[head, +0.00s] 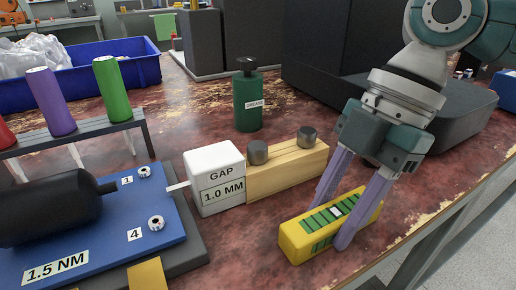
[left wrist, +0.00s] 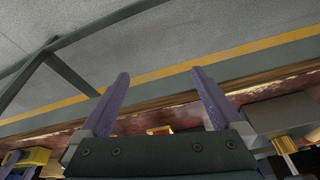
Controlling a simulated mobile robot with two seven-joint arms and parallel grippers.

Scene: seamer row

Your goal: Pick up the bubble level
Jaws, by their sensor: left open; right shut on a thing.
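The bubble level (head: 293,240) is a yellow bar with green windows, near the front right of the table in the head view. My right gripper (head: 330,222) comes down on it from above right. Its two purple fingers are shut on the long sides of the level and hide part of it. The level appears to be at the table surface; I cannot tell whether it touches. My left gripper (left wrist: 160,76) shows in the left wrist view, with its purple fingers apart and nothing between them. It is not visible in the head view.
A white gap block (head: 214,173) and a wooden block with dark knobs (head: 285,170) stand left of and behind the level. A green bottle (head: 248,103) stands farther back. A blue fixture plate (head: 110,230) fills the front left. The table's right edge is close to my right gripper.

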